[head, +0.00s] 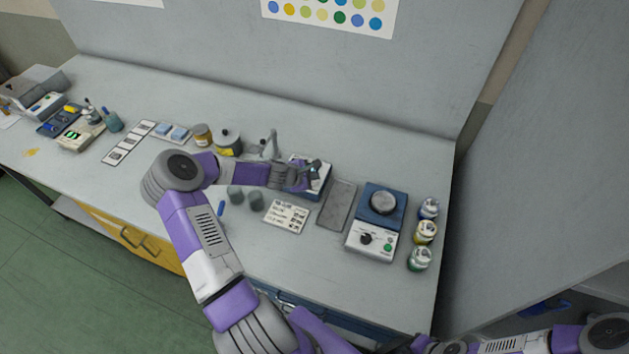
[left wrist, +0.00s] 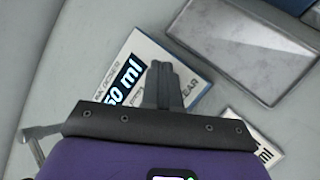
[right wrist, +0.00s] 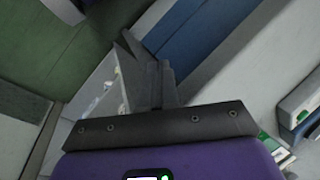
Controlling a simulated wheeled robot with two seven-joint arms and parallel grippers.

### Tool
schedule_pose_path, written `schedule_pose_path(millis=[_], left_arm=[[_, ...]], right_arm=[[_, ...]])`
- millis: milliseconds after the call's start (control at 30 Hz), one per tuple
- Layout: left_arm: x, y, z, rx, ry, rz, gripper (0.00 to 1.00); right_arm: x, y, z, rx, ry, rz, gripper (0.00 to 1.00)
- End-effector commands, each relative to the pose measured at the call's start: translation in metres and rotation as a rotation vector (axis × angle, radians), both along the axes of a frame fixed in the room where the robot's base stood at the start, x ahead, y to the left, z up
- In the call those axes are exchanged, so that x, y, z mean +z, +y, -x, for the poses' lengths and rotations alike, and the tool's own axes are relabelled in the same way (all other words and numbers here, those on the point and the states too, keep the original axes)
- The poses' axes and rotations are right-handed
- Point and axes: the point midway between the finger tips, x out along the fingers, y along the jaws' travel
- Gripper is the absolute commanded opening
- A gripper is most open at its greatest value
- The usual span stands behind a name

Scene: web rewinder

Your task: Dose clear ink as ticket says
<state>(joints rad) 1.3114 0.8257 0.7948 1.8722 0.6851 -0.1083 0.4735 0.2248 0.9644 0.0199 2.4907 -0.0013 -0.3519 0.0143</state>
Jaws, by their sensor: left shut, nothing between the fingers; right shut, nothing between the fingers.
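My left gripper (head: 309,176) is over a white and blue box (head: 322,190) in the head view, its fingers shut and empty. In the left wrist view the shut fingers (left wrist: 160,75) cover part of the box's top (left wrist: 142,55). A dark panel there reads "50 ml", its start possibly hidden, and "AR" ends a partly hidden word. A written white card (head: 286,216), perhaps the ticket, lies in front of the box. Two grey cups (head: 235,194) (head: 256,200) stand left of the card. My right gripper (right wrist: 158,85) is shut and empty in the right wrist view, away from these things.
A grey flat tray (head: 337,205) lies right of the box. Beyond it are a blue and white device with a round plate (head: 382,203) and three lidded jars (head: 425,232). Tins (head: 203,135) and a grey stand (head: 269,145) are behind my left arm. Bench front edge drops to green floor.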

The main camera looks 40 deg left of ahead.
Motion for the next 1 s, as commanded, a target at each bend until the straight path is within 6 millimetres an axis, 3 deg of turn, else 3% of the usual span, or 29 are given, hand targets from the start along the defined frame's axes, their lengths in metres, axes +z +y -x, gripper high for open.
schedule_pose_path(millis=[400,833,1000], left_arm=[[0.004,0.0,0.0,0.0,0.0,0.0,0.0],[0.046,0.0,0.0,-0.001,0.0,-0.001,0.0],[0.053,0.0,0.0,0.0,0.0,0.0,0.0]], right_arm=[[0.003,0.0,0.0,0.0,0.0,0.0,0.0],[0.033,0.0,0.0,0.0,0.0,0.0,0.0],[0.037,0.0,0.0,0.0,0.0,0.0,0.0]])
